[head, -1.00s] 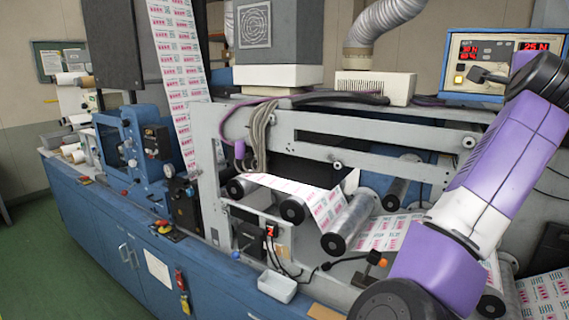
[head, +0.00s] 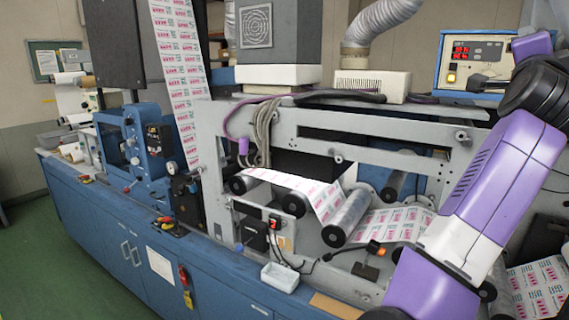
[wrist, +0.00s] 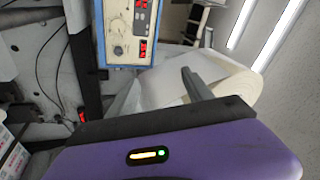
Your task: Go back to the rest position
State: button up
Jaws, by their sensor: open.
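My purple arm fills the right side of the head view and bends up to a black joint. My gripper (wrist: 142,88) shows in the wrist view with its dark fingers apart and nothing between them. Its purple housing, with a green light, fills the bottom of that view. In the head view the gripper end is at the upper right, in front of the blue-framed control box (head: 490,50), and its fingers are hard to make out. That box also shows in the wrist view (wrist: 118,48), beyond the fingers, beside a large pale roll (wrist: 235,85).
The rewinder's grey side frame (head: 212,150) and rollers (head: 346,215) stand left of my arm, with printed web (head: 180,75) running through. A white tray (head: 280,277) sits on the blue cabinet's front ledge. Green floor (head: 45,265) is clear at lower left.

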jog(key=s+a+f+n+t+y+b, duration=0.15)
jog(key=s+a+f+n+y, duration=0.4)
jog(key=f, duration=0.65)
jog(key=s+a+f+n+t+y, duration=0.25)
jog(key=s+a+f+n, duration=0.4)
jog(key=f+n, duration=0.35)
jog(key=s+a+f+n+t+y+b, duration=0.1)
jog(key=s+a+f+n+t+y, duration=0.35)
jog(key=f, duration=0.85)
jog(key=s+a+f+g, duration=0.3)
jog(key=s+f, duration=0.4)
jog(key=s, duration=0.4)
jog(key=s+a+f+n+g+y+b, duration=0.1)
jog(key=s+a+f+g, duration=0.2)
jog(key=s+f, duration=0.5)
jog(key=s+a+f+g, duration=0.4)
jog(key=s+f, duration=0.4)
jog(key=s, duration=0.7)
jog(key=shift+a+n+b, duration=0.3)
jog(key=shift+a+n, duration=0.1)
jog(key=shift+f, duration=0.1)
